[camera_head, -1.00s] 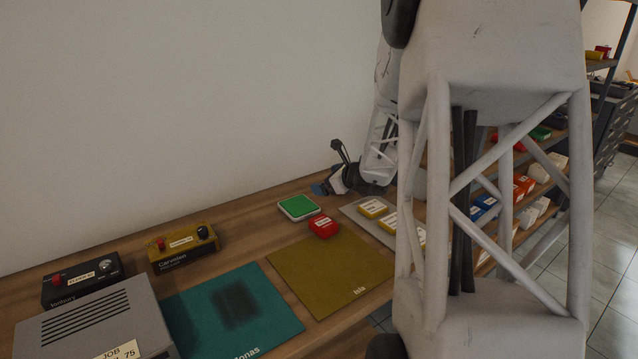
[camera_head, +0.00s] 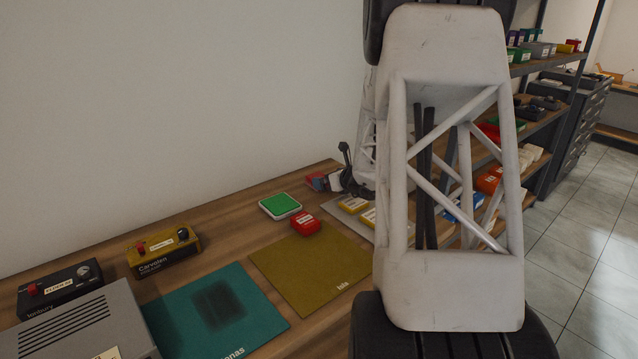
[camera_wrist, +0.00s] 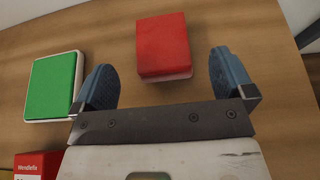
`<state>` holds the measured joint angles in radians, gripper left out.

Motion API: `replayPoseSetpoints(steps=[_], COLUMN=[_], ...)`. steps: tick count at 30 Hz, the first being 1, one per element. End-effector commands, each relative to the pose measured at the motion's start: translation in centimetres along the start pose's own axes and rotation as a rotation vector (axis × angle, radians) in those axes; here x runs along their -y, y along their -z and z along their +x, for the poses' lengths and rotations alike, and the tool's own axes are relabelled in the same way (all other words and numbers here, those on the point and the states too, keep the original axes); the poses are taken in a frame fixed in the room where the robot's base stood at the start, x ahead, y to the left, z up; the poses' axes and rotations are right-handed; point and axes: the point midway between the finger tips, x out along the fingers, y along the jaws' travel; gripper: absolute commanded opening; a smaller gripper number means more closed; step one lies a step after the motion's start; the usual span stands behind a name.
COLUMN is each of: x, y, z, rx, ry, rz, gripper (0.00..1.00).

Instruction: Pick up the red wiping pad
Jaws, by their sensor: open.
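The red wiping pad (camera_wrist: 163,43) lies on the wooden table in the wrist view, a plain red block with no label. My gripper (camera_wrist: 165,75) is open, its two blue fingers apart on either side of the pad's near part. Clear gaps show at both sides, so the fingers appear not to touch it. How high the fingertips are above the table I cannot tell. In the head view a small red patch, likely the pad (camera_head: 315,180), shows beside my gripper (camera_head: 330,182) at the table's back end, partly hidden.
A green-topped white tray (camera_wrist: 54,85) lies left of my gripper. A labelled red box (camera_head: 305,222) stands nearby and shows at the wrist view's lower left (camera_wrist: 38,165). Yellow-labelled boxes (camera_head: 355,205), an olive mat (camera_head: 310,268) and a teal mat (camera_head: 215,310) lie on the table.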

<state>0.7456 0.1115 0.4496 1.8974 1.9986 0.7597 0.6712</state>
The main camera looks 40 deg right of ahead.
Motion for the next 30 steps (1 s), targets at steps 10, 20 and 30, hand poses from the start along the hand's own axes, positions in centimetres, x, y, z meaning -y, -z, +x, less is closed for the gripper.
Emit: replayPoseSetpoints(steps=[10, 20, 30], x=[0.0, 0.0, 0.1], y=[0.1, 0.1, 0.1], z=[1.3, 1.6, 4.4], rx=[-0.001, -0.001, -0.001], ry=[0.000, -0.001, -0.002], rz=[-0.001, -0.001, -0.002], gripper=[1.00, 1.00, 1.00])
